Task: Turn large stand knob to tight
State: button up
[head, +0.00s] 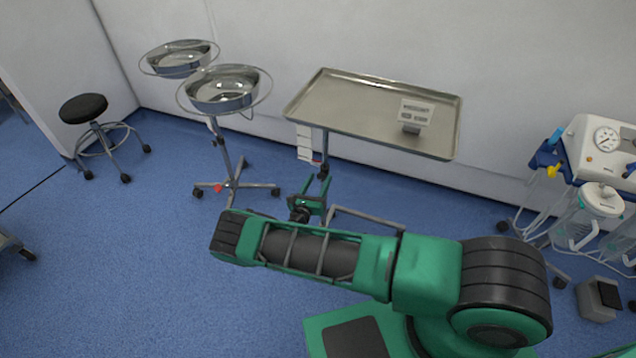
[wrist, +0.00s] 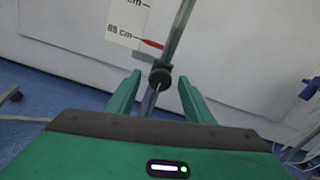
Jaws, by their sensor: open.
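The large stand is a steel tray (head: 345,118) on an upright pole, close to the wall. Its dark round knob (wrist: 160,77) sits on the pole (wrist: 177,32) in the wrist view. My gripper (wrist: 159,80) is open, with one green finger on each side of the knob in that view. I cannot tell how far the knob lies beyond the fingertips; no contact shows. In the head view my gripper (head: 317,186) is in front of the pole below the tray. How tight the knob is cannot be seen.
A white height card (wrist: 127,20) reading 65 cm and a red pointer (wrist: 151,44) are above the knob. A double basin stand (head: 224,92) is left of the tray stand, and a suction unit (head: 597,150) is at right. A small sign (head: 415,112) stands on the tray.

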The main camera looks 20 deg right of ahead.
jog(key=c, duration=1.1)
jog(key=shift+o, duration=0.2)
